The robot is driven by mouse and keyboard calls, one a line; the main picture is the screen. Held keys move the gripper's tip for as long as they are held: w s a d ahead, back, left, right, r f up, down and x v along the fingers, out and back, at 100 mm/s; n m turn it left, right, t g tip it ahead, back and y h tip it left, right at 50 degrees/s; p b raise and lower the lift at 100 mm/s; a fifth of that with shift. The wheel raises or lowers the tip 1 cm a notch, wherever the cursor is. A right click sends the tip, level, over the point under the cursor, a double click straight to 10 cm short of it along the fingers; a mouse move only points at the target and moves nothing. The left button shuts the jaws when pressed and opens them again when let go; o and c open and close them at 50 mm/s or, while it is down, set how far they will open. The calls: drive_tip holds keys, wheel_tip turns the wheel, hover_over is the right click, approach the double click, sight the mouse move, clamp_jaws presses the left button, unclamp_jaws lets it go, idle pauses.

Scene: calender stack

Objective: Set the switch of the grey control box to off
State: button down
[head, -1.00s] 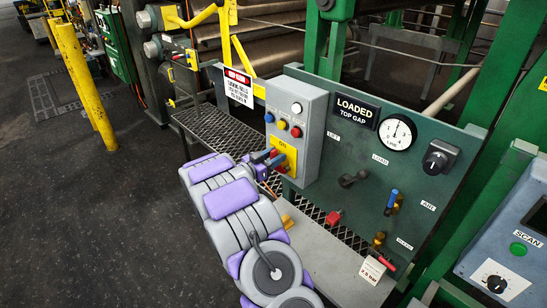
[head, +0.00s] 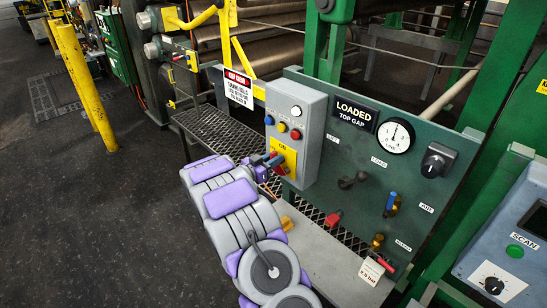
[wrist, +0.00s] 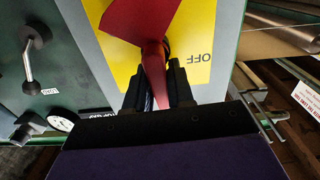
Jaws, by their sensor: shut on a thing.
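The grey control box (head: 313,120) stands at the left end of the green panel, with round buttons above a yellow plate (head: 290,152) marked ON. The red switch handle (head: 279,170) is at this plate, partly hidden by my gripper (head: 270,160). In the wrist view, the red handle (wrist: 154,75) lies between the dark fingers of my gripper (wrist: 158,90), which is shut on it. The yellow plate (wrist: 205,30) behind shows an upside-down OFF label to the right of the handle. The handle points down between the fingers in that view.
The green panel (head: 345,215) carries a gauge (head: 396,135), a black knob (head: 437,160) and several small valves and levers. A mesh shelf (head: 215,130) runs behind my arm. A grey-blue scan console (head: 508,250) is at far right. Open floor (head: 100,220) lies left.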

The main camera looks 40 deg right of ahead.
drive_tip(key=p, duration=0.2)
drive_tip(key=n+p, duration=0.1)
drive_tip(key=p, duration=0.1)
drive_tip(key=shift+w+a+r, duration=0.1)
drive_tip(key=shift+w+r, duration=0.15)
drive_tip(key=shift+r, duration=0.1)
drive_tip(key=n+p, duration=0.2)
drive_tip(key=p, duration=0.2)
drive_tip(key=shift+w+f, duration=0.1)
drive_tip(key=shift+w, duration=0.05)
drive_tip(key=n+p, duration=0.1)
drive_tip(key=p, duration=0.1)
drive_tip(key=n+p, duration=0.1)
drive_tip(key=shift+w+f+n+p, duration=0.1)
drive_tip(key=shift+w+n+p, duration=0.2)
drive_tip(key=shift+p, duration=0.1)
drive_tip(key=shift+w+f+n+p, duration=0.15)
drive_tip(key=shift+n+p, duration=0.65)
drive_tip(key=shift+p, duration=0.05)
drive_tip(key=shift+w+a+f+n+p, duration=0.15)
drive_tip(key=shift+f+n, duration=0.25)
drive_tip(key=shift+n, duration=1.35)
drive_tip(key=shift+w+d+f+n+p, duration=0.15)
drive_tip(key=shift+f+n, duration=0.25)
drive_tip(key=shift+n, duration=1.3)
drive_tip(key=shift+w+a+f+n+p, duration=0.15)
drive_tip(key=shift+f+n, duration=0.25)
drive_tip(key=shift+n, duration=1.35)
drive_tip(key=shift+f, duration=0.1)
